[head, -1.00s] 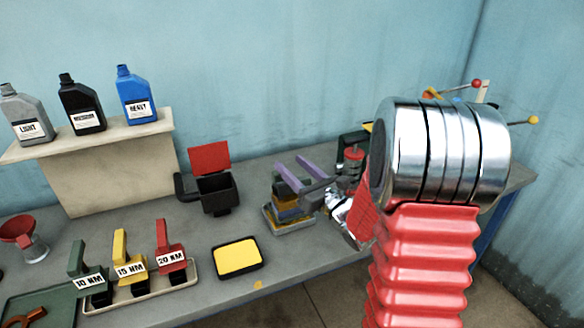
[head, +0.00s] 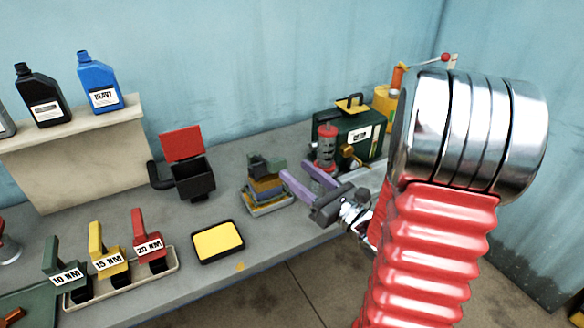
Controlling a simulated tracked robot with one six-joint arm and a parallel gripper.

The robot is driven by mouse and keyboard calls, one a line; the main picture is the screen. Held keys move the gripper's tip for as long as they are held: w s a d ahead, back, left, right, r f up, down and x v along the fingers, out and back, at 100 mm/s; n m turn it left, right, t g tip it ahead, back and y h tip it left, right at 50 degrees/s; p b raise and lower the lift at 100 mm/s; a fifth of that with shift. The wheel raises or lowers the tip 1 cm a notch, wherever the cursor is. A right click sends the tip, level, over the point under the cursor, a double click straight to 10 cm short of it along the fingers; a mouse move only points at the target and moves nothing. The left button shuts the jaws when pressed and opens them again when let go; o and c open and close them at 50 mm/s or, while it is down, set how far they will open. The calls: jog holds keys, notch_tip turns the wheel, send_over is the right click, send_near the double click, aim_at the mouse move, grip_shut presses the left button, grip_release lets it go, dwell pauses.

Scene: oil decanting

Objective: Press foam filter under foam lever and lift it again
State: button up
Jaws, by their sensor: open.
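A layered block (head: 268,186) with yellow and blue-grey bands and a dark green piece on top sits in a shallow grey tray (head: 272,208) mid-bench. A flat yellow pad (head: 217,241) lies in a black frame nearer the bench's front edge. I cannot tell which of these is the foam filter, and no part is clearly the foam lever. My gripper (head: 294,169) has two purple fingers, apart and with nothing between them. It is just right of the layered block, its fingers pointing up and left. The left fingertip overlaps the block's right edge in the picture; contact is unclear.
A black bin with a raised red lid (head: 182,146) stands behind left. A dark green case (head: 345,133) and a grey-and-red cylinder (head: 326,147) stand behind my gripper. Torque tools (head: 107,261) stand front left, bottles (head: 99,83) on a shelf. Bare bench lies around the pad.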

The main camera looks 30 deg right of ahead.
jog(key=shift+s+d, duration=0.1)
jog(key=shift+s, duration=0.2)
jog(key=shift+c, duration=0.2)
